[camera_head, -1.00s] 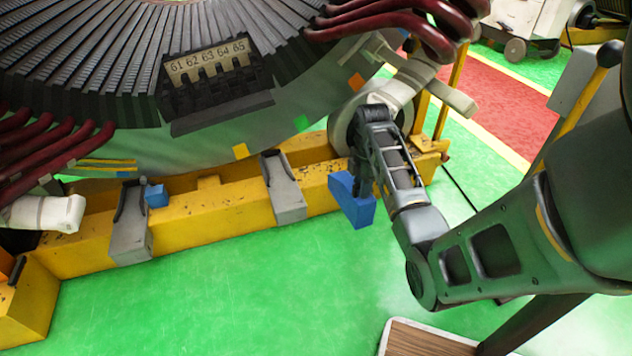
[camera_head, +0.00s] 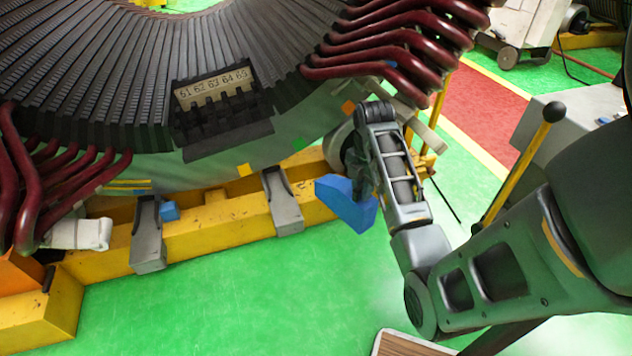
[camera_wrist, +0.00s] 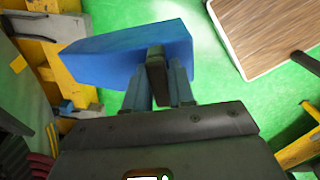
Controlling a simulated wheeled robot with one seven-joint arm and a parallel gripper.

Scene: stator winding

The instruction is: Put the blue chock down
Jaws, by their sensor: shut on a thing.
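The blue chock (camera_head: 343,204) is a wedge-shaped block in my gripper (camera_head: 362,190), in front of the yellow frame's right part in the head view. It looks raised off the green floor, and I see no surface touching it. In the wrist view the chock (camera_wrist: 128,55) spans the upper left, with my gripper's fingers (camera_wrist: 158,78) shut on it. One finger is partly hidden behind the chock. A second, smaller blue block (camera_head: 170,211) sits at the yellow frame beside a grey bracket.
The yellow frame (camera_head: 235,228) with grey brackets (camera_head: 283,203) runs under the large stator (camera_head: 240,150). Green floor (camera_head: 220,300) in front of it is clear. A wood-topped table (camera_head: 402,344) stands at the bottom. A yellow lever (camera_head: 520,160) rises at right.

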